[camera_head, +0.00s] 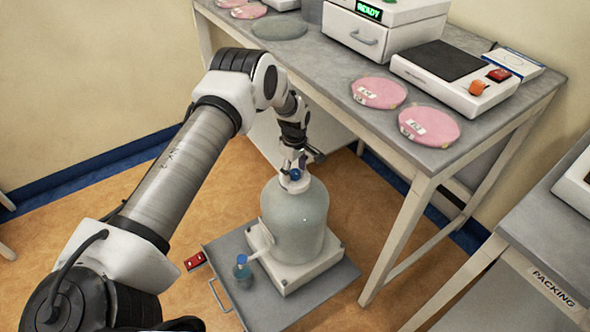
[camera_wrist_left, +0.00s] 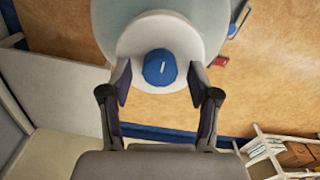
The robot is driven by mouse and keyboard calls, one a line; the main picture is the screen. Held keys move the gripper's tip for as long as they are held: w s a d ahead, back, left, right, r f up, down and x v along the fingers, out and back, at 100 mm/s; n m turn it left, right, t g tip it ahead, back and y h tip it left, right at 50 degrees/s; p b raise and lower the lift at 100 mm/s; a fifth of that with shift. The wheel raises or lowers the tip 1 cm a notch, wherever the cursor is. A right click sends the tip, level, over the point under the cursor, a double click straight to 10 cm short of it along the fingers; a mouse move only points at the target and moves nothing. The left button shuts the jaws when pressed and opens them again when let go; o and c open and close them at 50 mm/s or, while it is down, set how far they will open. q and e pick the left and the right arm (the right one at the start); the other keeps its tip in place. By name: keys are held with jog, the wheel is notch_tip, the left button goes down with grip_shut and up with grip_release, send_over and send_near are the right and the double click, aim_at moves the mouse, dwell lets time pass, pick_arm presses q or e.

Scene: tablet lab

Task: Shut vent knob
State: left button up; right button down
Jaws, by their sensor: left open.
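The vent knob (camera_head: 295,174) is a small blue knob with a white mark, on the white top of a translucent dome (camera_head: 296,214). The dome stands on a white base on a low grey platform. In the left wrist view the blue knob (camera_wrist_left: 160,68) sits just beyond and between the fingertips. My left gripper (camera_head: 300,158) is above the dome top, pointing down at the knob. It is open, and its two fingers (camera_wrist_left: 161,84) show on either side with a gap to the knob. My right gripper is not in view.
A second blue knob (camera_head: 242,260) stands on the grey platform (camera_head: 225,255) at front left. A red object (camera_head: 195,261) lies on the floor beside it. A grey table (camera_head: 330,62) with pink discs (camera_head: 379,92) and devices stands close behind the arm. A packing table (camera_head: 550,230) is at right.

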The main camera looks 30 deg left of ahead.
pick_arm(q)
jog(key=shift+d, duration=0.1)
jog(key=c, duration=1.1)
jog(key=shift+c, duration=0.2)
jog(key=shift+m, duration=0.4)
jog(key=m+b, duration=0.1)
jog(key=m, duration=0.2)
jog(key=shift+m, duration=0.4)
jog(key=m+b, duration=0.1)
jog(key=m, duration=0.3)
jog(key=m+b, duration=0.1)
jog(key=m, duration=0.4)
jog(key=m+b, duration=0.1)
jog(key=m, duration=0.3)
jog(key=shift+r, duration=0.1)
jog(key=shift+w+m, duration=0.1)
jog(key=shift+m, duration=0.2)
